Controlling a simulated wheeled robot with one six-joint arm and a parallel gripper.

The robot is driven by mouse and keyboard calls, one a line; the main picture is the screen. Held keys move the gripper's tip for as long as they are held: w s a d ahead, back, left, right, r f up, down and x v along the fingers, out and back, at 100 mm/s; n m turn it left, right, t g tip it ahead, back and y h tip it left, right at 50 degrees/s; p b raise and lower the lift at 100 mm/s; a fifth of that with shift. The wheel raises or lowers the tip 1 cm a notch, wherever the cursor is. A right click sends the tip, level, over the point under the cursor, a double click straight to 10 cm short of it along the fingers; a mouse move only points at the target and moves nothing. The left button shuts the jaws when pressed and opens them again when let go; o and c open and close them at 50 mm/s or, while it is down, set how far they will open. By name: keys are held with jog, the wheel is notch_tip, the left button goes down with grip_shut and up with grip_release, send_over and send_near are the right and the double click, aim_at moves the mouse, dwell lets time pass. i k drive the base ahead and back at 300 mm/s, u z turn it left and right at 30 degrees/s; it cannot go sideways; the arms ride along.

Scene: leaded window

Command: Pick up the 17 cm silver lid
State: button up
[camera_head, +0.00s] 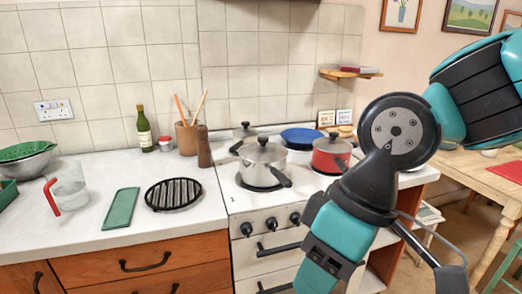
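A silver pot (265,177) stands on the front left of the white cooker. A silver lid (263,151) with a black knob sits on it. A second, smaller-looking silver lid (245,133) with a black knob is on a pot behind it, partly hidden by the front pot. I cannot tell from the picture which lid is 17 cm. My arm comes in from the right and bends down in front of the cooker's right side, apart from both lids. The fingertips of my gripper are not visible.
A red pot (331,156) and a blue pan (301,135) share the hob. A pepper mill (204,147) and utensil pot (187,138) stand left of it. A black trivet (173,193), green board (121,208) and jug (70,187) are on the left worktop. A wooden table (478,174) stands right.

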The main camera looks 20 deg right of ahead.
aim_at(263, 151)
jog(key=k, duration=0.6)
jog(key=z, duration=0.75)
jog(key=i, duration=1.35)
jog(key=u, duration=0.5)
jog(key=i, duration=0.6)
jog(key=u, duration=0.6)
